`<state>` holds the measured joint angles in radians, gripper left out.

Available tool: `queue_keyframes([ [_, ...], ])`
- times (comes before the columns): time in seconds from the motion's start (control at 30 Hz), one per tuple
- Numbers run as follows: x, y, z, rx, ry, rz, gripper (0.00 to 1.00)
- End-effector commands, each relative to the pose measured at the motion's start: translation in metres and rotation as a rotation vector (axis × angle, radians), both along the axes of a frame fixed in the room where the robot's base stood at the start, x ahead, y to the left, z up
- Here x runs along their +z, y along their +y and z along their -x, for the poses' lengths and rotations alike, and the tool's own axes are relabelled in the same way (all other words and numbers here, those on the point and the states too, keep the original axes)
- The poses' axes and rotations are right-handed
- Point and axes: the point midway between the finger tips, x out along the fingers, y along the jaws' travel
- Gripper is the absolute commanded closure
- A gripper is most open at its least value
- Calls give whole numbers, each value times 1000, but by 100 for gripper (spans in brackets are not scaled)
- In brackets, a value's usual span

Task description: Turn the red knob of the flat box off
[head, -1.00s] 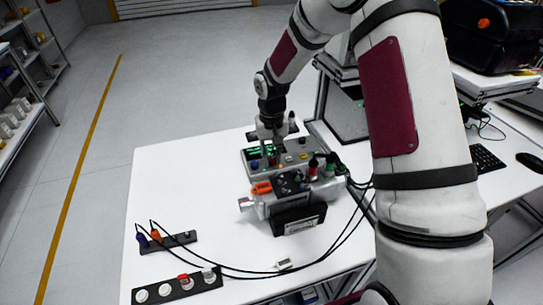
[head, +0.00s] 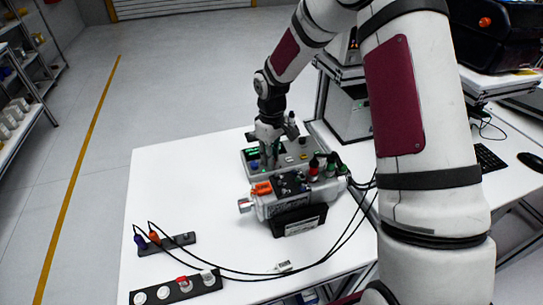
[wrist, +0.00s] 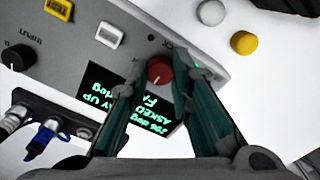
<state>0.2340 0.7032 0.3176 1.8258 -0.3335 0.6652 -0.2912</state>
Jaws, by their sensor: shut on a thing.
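The flat box (head: 312,153) is a grey panel on the white table, with a dark display (wrist: 101,87) showing green text. Its red knob (wrist: 159,69) shows in the wrist view between my fingertips. My gripper (wrist: 155,88) is shut on the red knob, one finger on each side. In the head view my gripper (head: 268,160) reaches down onto the left part of the flat box, and its fingers hide the knob there. The display is partly covered by my fingers in the wrist view.
A black INPUT knob (wrist: 18,57), a yellow button (wrist: 59,9) and a white button (wrist: 110,35) sit near the red knob. A grey motor unit (head: 264,205) with cables stands in front. Socket strips (head: 178,290) lie at the table's front left.

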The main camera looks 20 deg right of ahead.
Motion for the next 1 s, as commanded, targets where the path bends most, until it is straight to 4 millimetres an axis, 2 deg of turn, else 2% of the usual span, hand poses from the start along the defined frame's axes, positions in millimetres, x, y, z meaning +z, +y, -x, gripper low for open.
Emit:
queue_keyframes([
  [0.5,1,1,0,21,-1,-1,100],
  [0.53,1,1,0,21,-1,-1,78],
  [0.57,1,1,0,21,-1,-1,71],
  [0.87,1,0,0,20,-1,-1,71],
  [1.0,8,0,-1,19,-2,0,71],
])
